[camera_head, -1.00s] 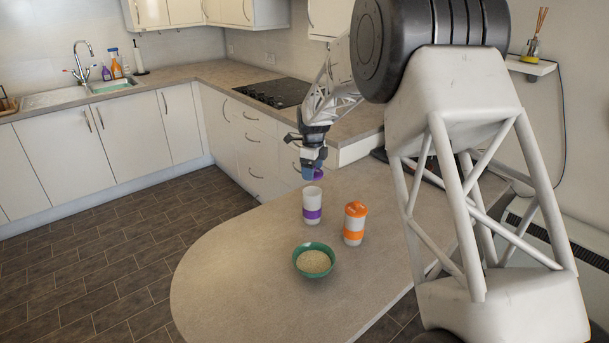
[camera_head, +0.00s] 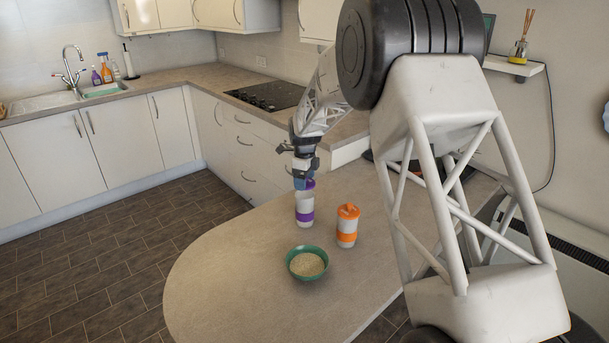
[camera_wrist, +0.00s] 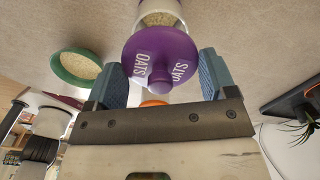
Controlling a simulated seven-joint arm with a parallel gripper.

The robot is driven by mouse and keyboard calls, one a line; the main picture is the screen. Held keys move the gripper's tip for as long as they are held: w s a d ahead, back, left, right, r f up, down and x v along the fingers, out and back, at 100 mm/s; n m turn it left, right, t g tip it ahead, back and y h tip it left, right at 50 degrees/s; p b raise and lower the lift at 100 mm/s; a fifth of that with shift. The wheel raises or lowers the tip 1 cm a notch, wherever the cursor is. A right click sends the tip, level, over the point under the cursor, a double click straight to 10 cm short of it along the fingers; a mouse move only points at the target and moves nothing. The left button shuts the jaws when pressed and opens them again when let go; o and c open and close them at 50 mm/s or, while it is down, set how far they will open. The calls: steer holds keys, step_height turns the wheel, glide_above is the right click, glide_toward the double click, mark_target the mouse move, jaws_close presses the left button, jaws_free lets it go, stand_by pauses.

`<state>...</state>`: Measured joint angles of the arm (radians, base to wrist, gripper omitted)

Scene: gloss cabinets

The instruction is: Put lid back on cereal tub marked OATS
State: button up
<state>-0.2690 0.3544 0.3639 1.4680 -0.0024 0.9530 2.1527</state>
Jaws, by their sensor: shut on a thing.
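My gripper (camera_head: 303,178) is shut on the purple lid (camera_head: 309,184), which also shows between the blue fingers in the wrist view (camera_wrist: 160,50). The lid has a round knob and the word OATS printed on it twice. The white tub with a purple band (camera_head: 305,208) stands upright on the counter directly below the gripper. In the wrist view the tub (camera_wrist: 160,6) is open at the top with pale oats inside, and part of its mouth shows past the lid's edge. The lid is at or just above the rim; I cannot tell whether they touch.
A white tub with orange band and orange lid (camera_head: 347,225) stands close by on the right. A green bowl of oats (camera_head: 307,263) sits in front. The counter's rounded left end (camera_head: 220,270) is clear. A black hob (camera_head: 266,95) lies behind.

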steer(key=shift+f, duration=1.7)
steer(key=shift+f, duration=0.2)
stand_by(1.4)
steer(key=o, duration=0.8)
steer(key=shift+r, duration=0.2)
steer(key=shift+r, duration=3.25)
